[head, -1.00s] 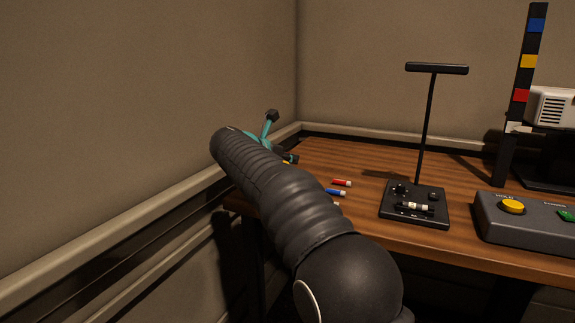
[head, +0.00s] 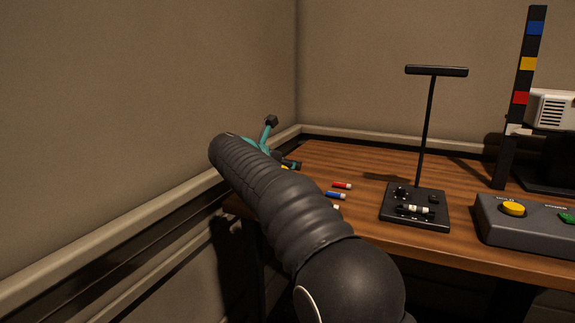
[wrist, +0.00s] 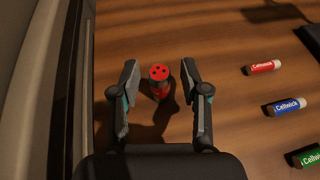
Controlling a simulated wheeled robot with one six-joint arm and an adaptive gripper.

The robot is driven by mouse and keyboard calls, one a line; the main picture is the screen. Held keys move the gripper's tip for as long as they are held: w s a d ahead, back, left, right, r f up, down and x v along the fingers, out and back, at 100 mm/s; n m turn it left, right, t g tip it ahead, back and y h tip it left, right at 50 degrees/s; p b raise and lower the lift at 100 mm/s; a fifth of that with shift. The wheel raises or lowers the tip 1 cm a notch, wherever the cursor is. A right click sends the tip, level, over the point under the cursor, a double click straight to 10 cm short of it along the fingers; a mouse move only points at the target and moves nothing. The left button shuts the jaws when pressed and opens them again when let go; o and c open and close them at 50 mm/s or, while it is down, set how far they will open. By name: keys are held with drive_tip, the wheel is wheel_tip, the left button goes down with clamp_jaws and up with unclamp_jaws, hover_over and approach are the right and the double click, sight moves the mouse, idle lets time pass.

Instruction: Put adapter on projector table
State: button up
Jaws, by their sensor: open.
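A small upright cylinder (wrist: 160,76) with a red top and dark holes stands on the wooden desk in the wrist view. It may be the adapter; I cannot tell for sure. My gripper (wrist: 159,70) is open, with one finger on each side of the cylinder and a gap to both. In the head view my gripper (head: 279,143) is at the desk's far left corner, mostly hidden by my arm, and the cylinder is not clear there. I cannot make out a projector table for certain.
Red (wrist: 263,67), blue (wrist: 287,106) and green (wrist: 307,156) Cellwick cells lie right of my gripper. A black stand with a panel base (head: 414,205), a grey button box (head: 530,228) and a white vented device (head: 552,109) are further right. A wall (head: 130,120) is close at left.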

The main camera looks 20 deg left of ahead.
drive_tip(key=p+v, duration=0.1)
drive_tip(key=v, duration=1)
drive_tip(key=shift+s+a, duration=0.1)
drive_tip(key=shift+s, duration=0.15)
